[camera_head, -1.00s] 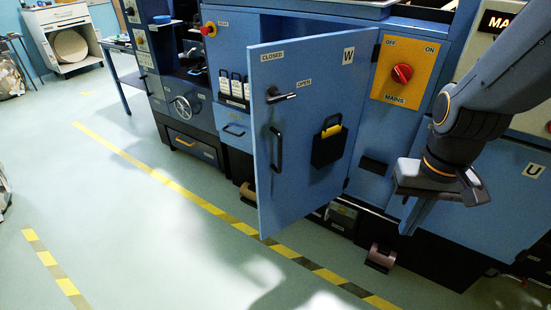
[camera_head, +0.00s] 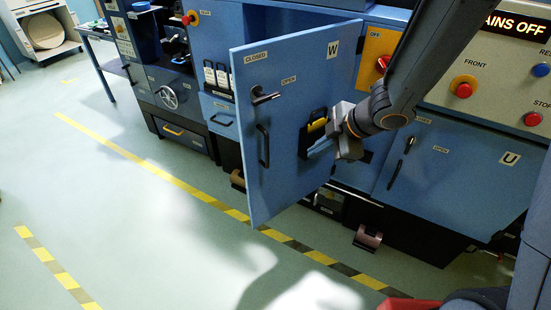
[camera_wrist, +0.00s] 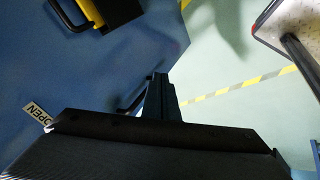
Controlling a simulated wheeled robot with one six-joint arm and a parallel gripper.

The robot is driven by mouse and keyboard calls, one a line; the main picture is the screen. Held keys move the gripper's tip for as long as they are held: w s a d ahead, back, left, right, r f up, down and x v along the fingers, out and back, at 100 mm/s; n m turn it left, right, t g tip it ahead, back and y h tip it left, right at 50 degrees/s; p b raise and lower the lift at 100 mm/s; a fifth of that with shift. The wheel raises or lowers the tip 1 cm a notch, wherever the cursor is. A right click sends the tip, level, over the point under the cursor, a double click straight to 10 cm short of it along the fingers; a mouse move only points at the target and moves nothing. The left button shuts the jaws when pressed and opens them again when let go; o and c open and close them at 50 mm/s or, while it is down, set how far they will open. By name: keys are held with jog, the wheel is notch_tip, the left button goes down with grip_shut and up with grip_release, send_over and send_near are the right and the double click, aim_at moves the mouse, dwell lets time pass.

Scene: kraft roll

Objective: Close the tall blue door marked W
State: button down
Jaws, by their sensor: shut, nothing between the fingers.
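The tall blue door marked W (camera_head: 290,170) stands wide open, swung out from the blue cabinet. Its hinge side is at the right in the head view. It carries a lever handle (camera_head: 265,96) near the CLOSED and OPEN labels, a black pull handle (camera_head: 263,146), and a black pocket holding a yellow item (camera_head: 317,125). My gripper (camera_head: 318,148) is shut and empty beside the door's face, near the pocket. In the wrist view its closed fingers (camera_wrist: 160,97) overlap the door (camera_wrist: 70,75); I cannot tell whether they touch it.
A blue door marked U (camera_head: 460,165) is shut at the right. A pedal (camera_head: 367,238) sits low below the cabinet. Yellow-black tape (camera_head: 320,258) crosses the floor. The floor in front is clear.

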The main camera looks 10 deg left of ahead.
jog(key=w+a+f+n+g+y+p, duration=0.1)
jog(key=w+a+f+n, duration=0.1)
jog(key=a+f, duration=0.6)
jog(key=shift+a+f+n+g, duration=0.15)
jog(key=shift+a+n+g, duration=0.25)
jog(key=shift+a, duration=1.15)
